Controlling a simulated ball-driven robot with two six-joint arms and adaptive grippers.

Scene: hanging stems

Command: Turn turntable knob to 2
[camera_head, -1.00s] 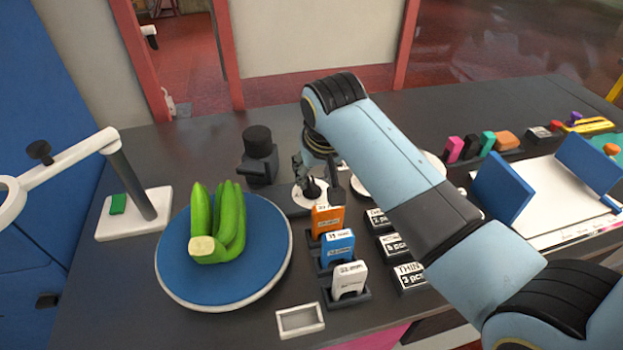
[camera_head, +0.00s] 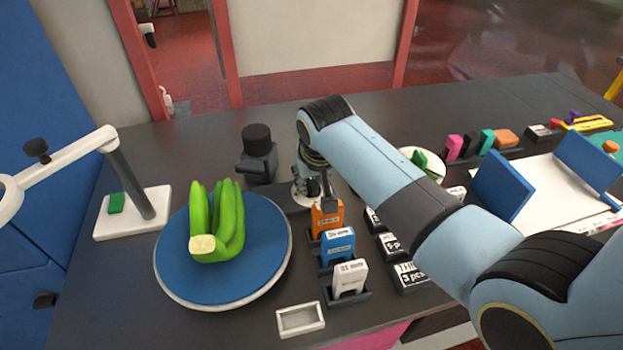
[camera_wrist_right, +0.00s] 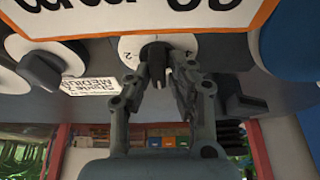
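The turntable (camera_head: 272,235) is a blue disc with a pale rim at the left of the desk, bearing green stems (camera_head: 230,225). In the right wrist view a white dial (camera_wrist_right: 130,45) with printed numbers, 2 and 4 among them, carries a dark knob (camera_wrist_right: 156,52). My right gripper (camera_wrist_right: 163,72) has its fingertips close at the knob, one on either side; whether they press on it I cannot tell. In the head view the right gripper (camera_head: 322,195) points down behind the orange box (camera_head: 326,217). The knob's pointer setting is partly hidden by the fingers. My left gripper is out of view.
Blue (camera_head: 338,246) and white (camera_head: 349,278) boxes stand in front of the orange one.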

